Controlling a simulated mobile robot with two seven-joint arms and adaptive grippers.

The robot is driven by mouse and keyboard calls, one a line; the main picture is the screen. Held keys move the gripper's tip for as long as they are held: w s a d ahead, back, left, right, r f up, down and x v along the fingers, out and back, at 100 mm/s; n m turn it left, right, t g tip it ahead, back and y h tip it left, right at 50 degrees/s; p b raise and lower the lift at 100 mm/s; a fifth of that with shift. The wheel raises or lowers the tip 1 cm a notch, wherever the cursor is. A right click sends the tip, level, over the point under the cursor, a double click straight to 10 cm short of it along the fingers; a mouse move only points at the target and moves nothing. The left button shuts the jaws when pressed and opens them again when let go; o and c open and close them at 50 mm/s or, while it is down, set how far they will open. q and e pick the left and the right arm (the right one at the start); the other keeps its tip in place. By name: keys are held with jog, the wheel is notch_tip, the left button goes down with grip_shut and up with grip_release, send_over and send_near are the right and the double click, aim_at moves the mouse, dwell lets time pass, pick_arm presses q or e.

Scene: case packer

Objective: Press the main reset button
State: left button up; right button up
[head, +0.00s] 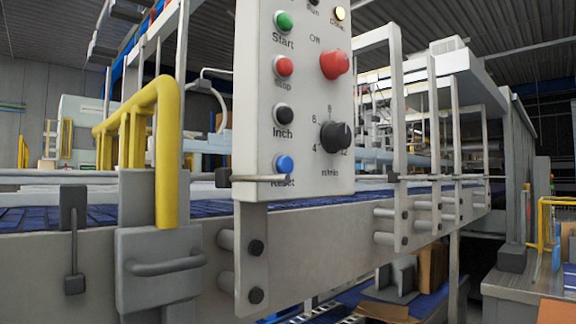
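The blue reset button (284,164) is at the bottom left of a light grey control panel (305,100) in the head view, with a partly covered "Reset" label just under it. Above it in the same column are the black Inch button (283,115), the red Stop button (283,67) and the green Start button (283,22). To the right are a red Off knob (334,64) and a black speed dial (335,137). A thin rail crosses the panel close below the reset button. Neither of my grippers shows in this view.
A conveyor with a blue belt (90,215) runs behind the panel. A yellow guard rail (166,150) stands left of the panel. A grey bracket with a handle (160,270) is on the conveyor's front. Metal uprights (397,140) stand to the right.

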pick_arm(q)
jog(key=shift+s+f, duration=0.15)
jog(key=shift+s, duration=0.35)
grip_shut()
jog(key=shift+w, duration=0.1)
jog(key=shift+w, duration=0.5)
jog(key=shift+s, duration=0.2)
